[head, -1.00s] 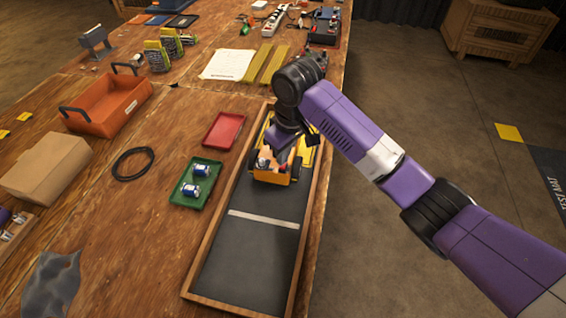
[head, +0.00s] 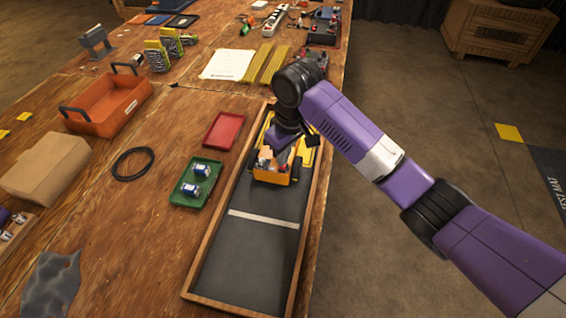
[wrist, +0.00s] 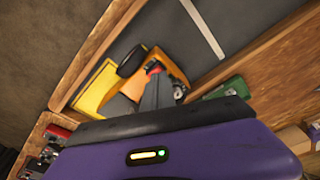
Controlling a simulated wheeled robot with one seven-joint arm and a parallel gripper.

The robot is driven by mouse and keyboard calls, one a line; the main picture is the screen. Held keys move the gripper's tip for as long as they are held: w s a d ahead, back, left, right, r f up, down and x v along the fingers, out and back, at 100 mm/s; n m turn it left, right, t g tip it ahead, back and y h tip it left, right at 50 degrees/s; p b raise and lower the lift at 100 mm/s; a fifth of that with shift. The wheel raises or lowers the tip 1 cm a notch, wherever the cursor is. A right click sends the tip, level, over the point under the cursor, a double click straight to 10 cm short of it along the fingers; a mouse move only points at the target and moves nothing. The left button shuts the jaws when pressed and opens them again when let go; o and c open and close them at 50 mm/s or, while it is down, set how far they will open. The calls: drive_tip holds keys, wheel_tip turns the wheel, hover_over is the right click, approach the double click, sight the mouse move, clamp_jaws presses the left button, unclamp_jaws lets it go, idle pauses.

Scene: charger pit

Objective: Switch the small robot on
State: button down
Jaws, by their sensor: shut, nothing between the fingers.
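The small robot (head: 272,176) is yellow-orange with dark wheels and stands in the far part of the wood-framed track (head: 225,259). It also shows in the wrist view (wrist: 176,72), with a red part (wrist: 154,68) on it. My gripper (head: 266,154) is shut and empty, with its fingers pointing down over the small robot. In the wrist view the grey fingertips (wrist: 155,80) are right by the red part. I cannot tell whether they touch it. My arm and hand hide part of the small robot, and its switch is not clearly readable.
Left of the track lie a green tray (head: 179,203) with two batteries (head: 189,188) and an empty red tray (head: 223,130). A black ring (head: 117,165), an orange bin (head: 97,112) and a cardboard box (head: 48,167) are farther left. The track's near half is clear.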

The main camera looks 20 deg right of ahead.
drive_tip(key=shift+f, duration=0.7)
idle(0.3)
drive_tip(key=shift+r+p, duration=3.4)
drive_tip(key=shift+r, duration=0.1)
